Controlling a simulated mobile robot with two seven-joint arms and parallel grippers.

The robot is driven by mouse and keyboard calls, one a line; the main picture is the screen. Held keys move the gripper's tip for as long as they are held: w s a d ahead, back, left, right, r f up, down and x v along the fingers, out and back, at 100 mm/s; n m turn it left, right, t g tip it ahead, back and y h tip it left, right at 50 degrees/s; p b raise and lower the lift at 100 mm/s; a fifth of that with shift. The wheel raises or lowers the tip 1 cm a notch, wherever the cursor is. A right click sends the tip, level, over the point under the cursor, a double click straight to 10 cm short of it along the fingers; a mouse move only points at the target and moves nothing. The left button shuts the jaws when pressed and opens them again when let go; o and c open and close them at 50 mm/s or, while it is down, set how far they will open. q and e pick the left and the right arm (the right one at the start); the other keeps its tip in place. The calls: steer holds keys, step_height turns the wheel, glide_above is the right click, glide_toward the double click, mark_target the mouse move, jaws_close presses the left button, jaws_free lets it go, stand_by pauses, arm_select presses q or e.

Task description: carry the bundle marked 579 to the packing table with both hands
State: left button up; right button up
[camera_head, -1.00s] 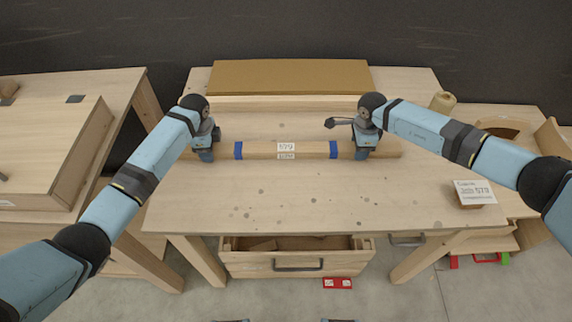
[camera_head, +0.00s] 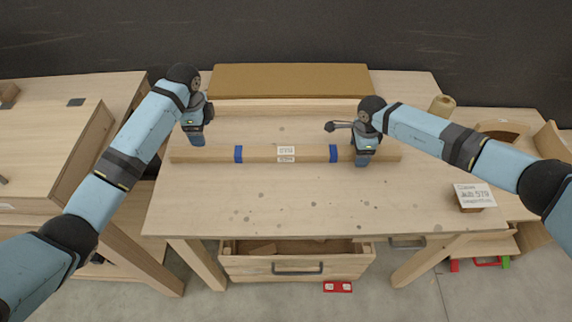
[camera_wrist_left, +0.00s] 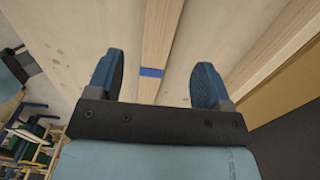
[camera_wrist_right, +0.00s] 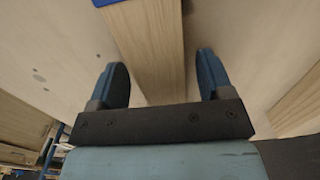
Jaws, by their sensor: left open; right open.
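The bundle marked 579 (camera_head: 310,153) is a long pale wood piece with two blue bands and a white label. It lies across the table in the head view. My left gripper (camera_head: 197,140) is open above the table near the bundle's left end. In the left wrist view the bundle (camera_wrist_left: 158,40) runs between the open fingers (camera_wrist_left: 157,82), ahead of them, with one blue band visible. My right gripper (camera_head: 362,160) is open at the bundle's right part, just right of the right blue band. In the right wrist view the wood (camera_wrist_right: 152,45) passes between the open fingers (camera_wrist_right: 165,80).
A card reading Job 579 (camera_head: 474,194) stands on the table's right side. A brown board (camera_head: 290,80) lies at the back. An open drawer (camera_head: 297,262) is below the front edge. Another wooden table (camera_head: 55,130) stands left. The table front is clear apart from dark spots.

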steer(key=shift+r, duration=0.2)
arm_select(q)
step_height(320, 180, up, 2)
arm_select(e)
step_height(320, 180, up, 12)
steer(key=shift+f, duration=0.2)
stand_by(0.4)
